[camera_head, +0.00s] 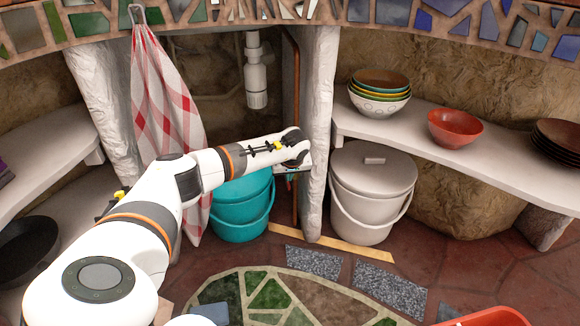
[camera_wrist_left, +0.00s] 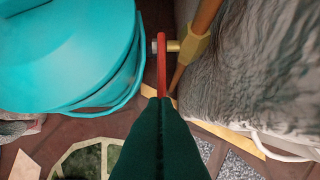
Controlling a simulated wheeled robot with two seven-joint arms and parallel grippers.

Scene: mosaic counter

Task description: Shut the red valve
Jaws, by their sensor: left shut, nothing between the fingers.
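The red valve handle (camera_wrist_left: 161,62) shows in the left wrist view as a narrow red lever, seen nearly edge-on. It joins a brass valve body (camera_wrist_left: 192,45) on a copper-coloured pipe. My left gripper (camera_wrist_left: 162,101) is shut and empty, its dark green fingers pointing at the handle's lower end. The fingertips overlap that end in the picture; I cannot tell whether they touch it. In the head view my left arm reaches under the counter, and its wrist hides the valve and the fingers. My right gripper is in neither view.
A teal lidded bucket (camera_head: 240,222) stands close to the left of the valve. A rough white post (camera_head: 318,120) is close on its right, with a grey lidded bucket (camera_head: 373,185) beyond. A checkered towel (camera_head: 165,110) hangs left of the opening.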

